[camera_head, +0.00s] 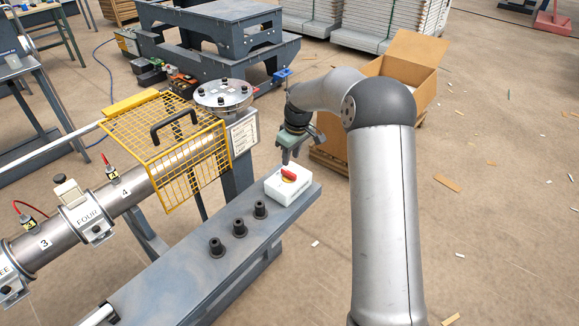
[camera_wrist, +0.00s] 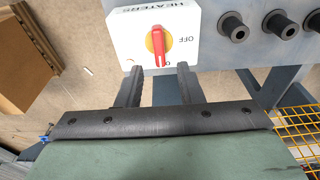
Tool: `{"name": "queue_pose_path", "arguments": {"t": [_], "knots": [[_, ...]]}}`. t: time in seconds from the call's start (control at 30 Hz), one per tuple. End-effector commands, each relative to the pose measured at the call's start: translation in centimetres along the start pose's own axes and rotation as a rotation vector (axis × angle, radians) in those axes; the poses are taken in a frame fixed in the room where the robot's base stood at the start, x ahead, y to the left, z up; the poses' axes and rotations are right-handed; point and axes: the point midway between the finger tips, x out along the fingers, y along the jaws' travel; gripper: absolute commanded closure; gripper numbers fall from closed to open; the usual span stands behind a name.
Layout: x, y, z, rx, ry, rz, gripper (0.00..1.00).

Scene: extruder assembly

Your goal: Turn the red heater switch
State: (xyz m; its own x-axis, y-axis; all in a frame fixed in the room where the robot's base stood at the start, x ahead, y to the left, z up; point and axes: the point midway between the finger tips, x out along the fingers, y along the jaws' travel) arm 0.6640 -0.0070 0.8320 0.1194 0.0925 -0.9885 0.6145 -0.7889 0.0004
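The red heater switch (camera_head: 288,174) is a knob on a yellow disc, on top of a white box (camera_head: 289,189) at the far end of the grey bench. In the wrist view the red switch (camera_wrist: 158,44) stands nearly upright in the picture on its white box (camera_wrist: 125,40), with "HEATERS" above it and "OFF" to its right. Another label below it is partly hidden. My gripper (camera_head: 286,160) is just above the box, pointing down. In the wrist view my gripper (camera_wrist: 159,68) has its two fingers apart, with the switch ahead of the gap and nothing held. Contact cannot be told.
Several black knobs (camera_head: 240,228) stand on the bench (camera_head: 170,280) beside the box. A yellow wire guard (camera_head: 165,140) with a black handle covers the barrel to the left. A cardboard box (camera_head: 410,65) stands behind my arm. Open floor lies to the right.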

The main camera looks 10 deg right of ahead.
Motion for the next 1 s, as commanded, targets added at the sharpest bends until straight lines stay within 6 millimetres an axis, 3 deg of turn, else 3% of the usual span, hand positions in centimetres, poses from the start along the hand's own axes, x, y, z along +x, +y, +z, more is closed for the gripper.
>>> {"name": "queue_pose_path", "arguments": {"t": [0.03,0.5,0.57,0.87,0.9,1.0], "knots": [[1.1,0.0,0.1,0.000,-0.001,-0.001,0.66],[6.8,-0.1,0.1,0.000,-0.002,-0.001,0.66],[6.1,0.0,0.0,0.000,-0.001,0.000,0.66],[6.3,0.0,0.0,0.001,-0.001,0.000,0.66],[6.3,0.0,0.0,0.001,-0.001,0.000,0.69],[6.3,0.0,0.0,0.001,-0.001,0.000,0.97]]}}
